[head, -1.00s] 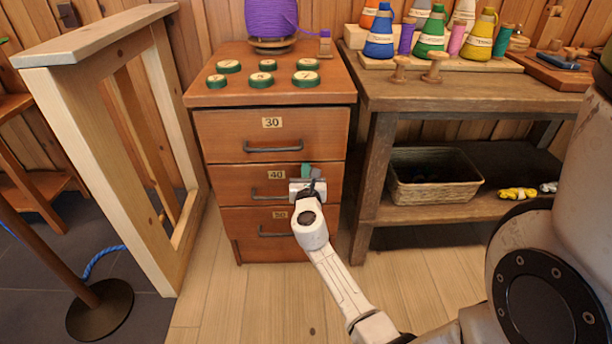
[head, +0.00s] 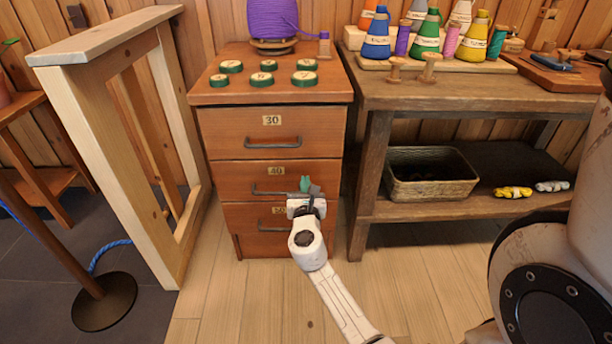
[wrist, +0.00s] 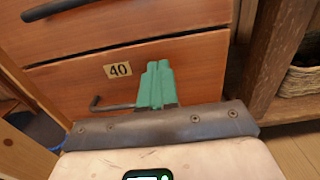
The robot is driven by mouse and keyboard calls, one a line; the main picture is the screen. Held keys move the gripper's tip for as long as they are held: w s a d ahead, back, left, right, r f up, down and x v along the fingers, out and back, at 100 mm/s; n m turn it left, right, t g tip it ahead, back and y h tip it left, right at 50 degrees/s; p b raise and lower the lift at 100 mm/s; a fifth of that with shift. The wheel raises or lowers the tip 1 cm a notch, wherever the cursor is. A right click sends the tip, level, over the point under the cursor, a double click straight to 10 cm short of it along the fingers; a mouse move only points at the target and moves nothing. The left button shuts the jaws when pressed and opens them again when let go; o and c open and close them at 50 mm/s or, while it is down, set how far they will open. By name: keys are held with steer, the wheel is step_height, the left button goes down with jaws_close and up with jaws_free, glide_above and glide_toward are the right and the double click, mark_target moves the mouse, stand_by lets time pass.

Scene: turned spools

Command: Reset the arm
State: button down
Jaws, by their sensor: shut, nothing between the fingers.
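My gripper (head: 306,185) is in front of the wooden drawer cabinet (head: 222,132), near the right side of the drawer labelled 40 (head: 231,178). Its green fingers are together with nothing between them. In the wrist view the shut fingers (wrist: 157,84) stand upright in front of the drawer face, just right of the 40 label (wrist: 118,70). They cover part of that drawer's dark handle (wrist: 104,105). I cannot tell whether the fingers touch the handle or the drawer face. All the drawers look closed.
Several green-rimmed discs (head: 262,79) and a purple spool (head: 271,18) sit on the cabinet top. A workbench (head: 420,96) with thread cones and a basket (head: 430,186) stands at the right. A wooden frame (head: 160,255) stands at the left. The floor (head: 240,305) in front is clear.

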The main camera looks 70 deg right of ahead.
steer(key=v, duration=0.6)
steer(key=shift+p, duration=0.4)
steer(key=shift+a, duration=0.1)
steer(key=s+a+f+m+g+y, duration=0.2)
steer(key=s+a+f+m+y, duration=0.15)
steer(key=a+m+y, duration=0.4)
steer(key=s+a+f+m+g+y, duration=0.25)
steer(key=s+a+m+y, duration=0.2)
steer(key=a+m, duration=0.55)
steer(key=s+a+f+m+g+y, duration=0.1)
steer(key=s+a+f+m+y, duration=0.35)
steer(key=a, duration=0.75)
step_height(320, 180, up, 30)
steer(key=p, duration=2.9)
steer(key=shift+d+r+m+p, duration=0.2)
steer(key=shift+d+m+p, duration=0.2)
steer(key=shift+d, duration=0.1)
steer(key=shift+w, duration=0.1)
